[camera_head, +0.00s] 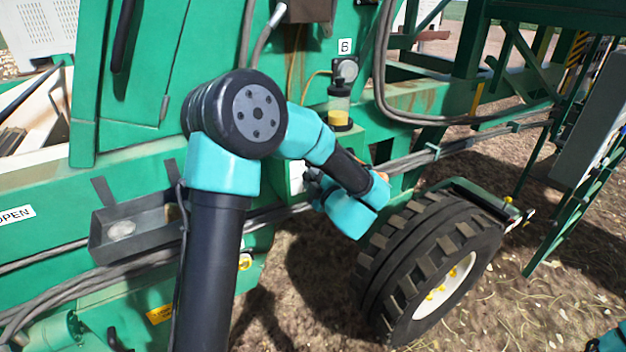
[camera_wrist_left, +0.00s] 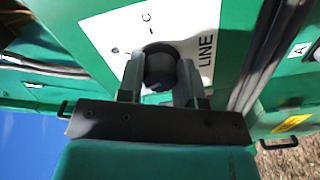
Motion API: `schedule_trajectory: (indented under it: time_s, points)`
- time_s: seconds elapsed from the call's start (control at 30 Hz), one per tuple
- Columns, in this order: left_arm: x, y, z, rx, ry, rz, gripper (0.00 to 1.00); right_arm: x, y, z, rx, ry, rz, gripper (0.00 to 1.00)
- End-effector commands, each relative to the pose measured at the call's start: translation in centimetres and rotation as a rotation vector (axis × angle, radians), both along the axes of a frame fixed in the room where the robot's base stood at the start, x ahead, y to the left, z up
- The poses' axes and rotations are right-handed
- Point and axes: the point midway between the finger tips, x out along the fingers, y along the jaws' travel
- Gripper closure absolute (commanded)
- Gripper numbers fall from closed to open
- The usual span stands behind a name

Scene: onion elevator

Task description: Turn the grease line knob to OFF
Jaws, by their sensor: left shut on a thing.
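The grease line knob (camera_wrist_left: 160,69) is dark and round, on a white label plate (camera_wrist_left: 105,32) fixed to a green panel. Part of the word LINE reads on the plate in the left wrist view, turned sideways. The rest of the lettering is mostly cut off or covered, so I cannot tell the knob's setting. My left gripper (camera_wrist_left: 161,84) is shut on the knob, with one finger on each side. In the head view, my left arm hides the knob, and only a sliver of the white plate (camera_head: 296,177) shows.
A grease cup (camera_head: 339,104) and a gauge (camera_head: 346,69) marked B sit above my left wrist. Cables (camera_head: 425,157) run along the green frame. A large tyre (camera_head: 392,262) stands just right of the gripper. A metal tray (camera_head: 122,229) is at left.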

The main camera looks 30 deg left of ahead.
Motion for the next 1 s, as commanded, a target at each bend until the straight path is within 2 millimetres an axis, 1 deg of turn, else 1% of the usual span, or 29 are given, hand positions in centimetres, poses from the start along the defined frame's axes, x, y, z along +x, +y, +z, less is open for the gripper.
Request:
schedule_trajectory:
  time_s: [1.0]
  points:
    - [-0.03,-0.03,-0.07,-0.465,-0.835,0.000,0.91,0.00,0.00,0.00,0.000,0.000,0.000,1.00]
